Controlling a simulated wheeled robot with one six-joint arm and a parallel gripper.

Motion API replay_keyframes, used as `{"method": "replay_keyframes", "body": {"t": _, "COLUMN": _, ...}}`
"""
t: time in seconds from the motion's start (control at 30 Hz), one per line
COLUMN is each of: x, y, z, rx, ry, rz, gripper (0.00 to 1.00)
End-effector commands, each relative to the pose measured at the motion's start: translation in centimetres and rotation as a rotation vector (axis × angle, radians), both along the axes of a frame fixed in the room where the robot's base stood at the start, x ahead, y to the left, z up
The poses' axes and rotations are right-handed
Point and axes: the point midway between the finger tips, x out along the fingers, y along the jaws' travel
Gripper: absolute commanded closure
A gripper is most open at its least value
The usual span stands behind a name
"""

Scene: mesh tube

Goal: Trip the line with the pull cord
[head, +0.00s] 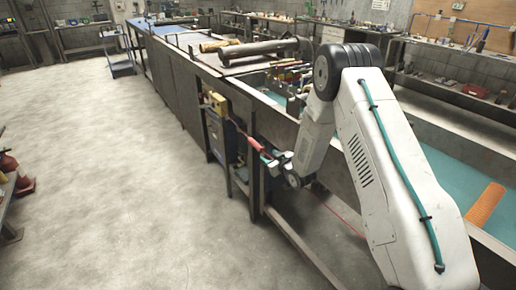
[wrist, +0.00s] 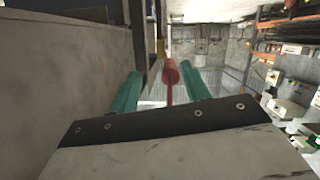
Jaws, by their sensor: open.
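A red pull-cord handle (head: 255,143) hangs on a thin red cord at the side of the long bench. The cord runs up and left to a yellow switch box (head: 217,102) on the bench's side. My gripper (head: 271,157) is at the lower right end of the handle; the head view is too small to show contact. In the wrist view, my gripper (wrist: 161,82) is open, with two teal fingers apart. The red handle (wrist: 170,71) shows between and beyond the fingertips, with the cord running back toward the palm.
The long dark bench (head: 180,75) carries metal tubes and tools. A grey cabinet (head: 217,137) stands below the yellow box. An orange mesh tube (head: 485,204) lies in the teal trough at right. The concrete floor (head: 110,170) at left is clear.

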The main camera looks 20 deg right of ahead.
Motion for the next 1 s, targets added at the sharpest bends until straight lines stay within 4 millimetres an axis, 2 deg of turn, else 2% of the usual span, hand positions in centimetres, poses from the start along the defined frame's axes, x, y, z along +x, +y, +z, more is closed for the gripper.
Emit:
{"method": "replay_keyframes", "body": {"t": 0.07, "x": 0.2, "y": 0.5, "z": -0.6, "rx": 0.026, "ry": -0.086, "rz": 0.027, "gripper": 0.53}}
{"method": "replay_keyframes", "body": {"t": 0.2, "x": 0.2, "y": 1.0, "z": 0.1, "rx": 0.056, "ry": -0.201, "rz": 0.056, "gripper": 0.53}}
{"method": "replay_keyframes", "body": {"t": 0.37, "x": 0.7, "y": 1.4, "z": 0.5, "rx": 0.07, "ry": -0.25, "rz": 0.067, "gripper": 0.53}}
{"method": "replay_keyframes", "body": {"t": 0.73, "x": 6.0, "y": 3.1, "z": 0.6, "rx": 0.069, "ry": -0.252, "rz": 0.068, "gripper": 0.53}}
{"method": "replay_keyframes", "body": {"t": 1.0, "x": 7.6, "y": 3.6, "z": 0.6, "rx": 0.07, "ry": -0.25, "rz": 0.066, "gripper": 0.53}}
